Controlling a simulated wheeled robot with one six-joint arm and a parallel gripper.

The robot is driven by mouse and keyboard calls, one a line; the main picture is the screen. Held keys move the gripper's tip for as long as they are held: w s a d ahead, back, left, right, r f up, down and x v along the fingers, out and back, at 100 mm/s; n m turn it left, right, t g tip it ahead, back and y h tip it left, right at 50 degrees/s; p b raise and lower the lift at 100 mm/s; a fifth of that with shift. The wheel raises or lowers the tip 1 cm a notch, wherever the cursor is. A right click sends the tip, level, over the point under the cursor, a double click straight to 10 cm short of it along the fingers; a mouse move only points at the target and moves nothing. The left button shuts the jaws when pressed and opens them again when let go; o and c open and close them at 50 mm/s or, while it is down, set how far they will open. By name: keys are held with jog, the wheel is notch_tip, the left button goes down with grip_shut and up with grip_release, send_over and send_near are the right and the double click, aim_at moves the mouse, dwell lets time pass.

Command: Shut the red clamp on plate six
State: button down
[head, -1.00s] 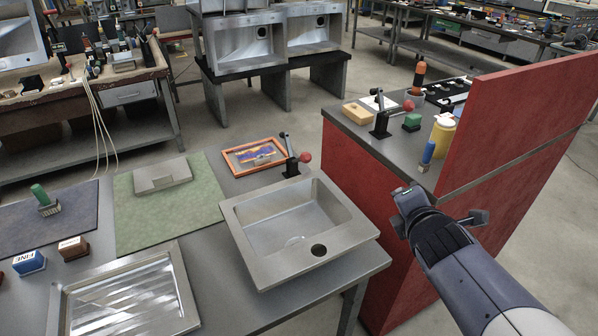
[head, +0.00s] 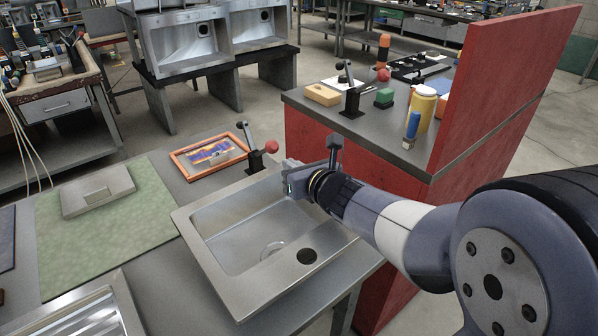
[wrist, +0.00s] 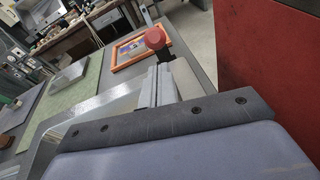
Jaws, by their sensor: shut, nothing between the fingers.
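A black toggle clamp (head: 255,160) with a red ball knob (head: 272,146) stands on the grey table, at the back edge of the steel sink, beside an orange-framed picture. Its dark arm points up and leans left. The red knob also shows in the wrist view (wrist: 155,38), just beyond the fingertips. My gripper (head: 289,172) is shut and empty, over the sink's back right corner, a short way right of the knob. In the wrist view, my gripper (wrist: 160,72) points towards the knob; contact cannot be told. I see no readable plate number.
The steel sink (head: 215,245) lies under my gripper. A second clamp with a red knob (head: 383,75) stands on the red-sided counter (head: 410,150), near a yellow jar (head: 422,108). The green mat (head: 75,240) is mostly clear around a metal plate (head: 97,190).

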jog(key=shift+x, duration=2.4)
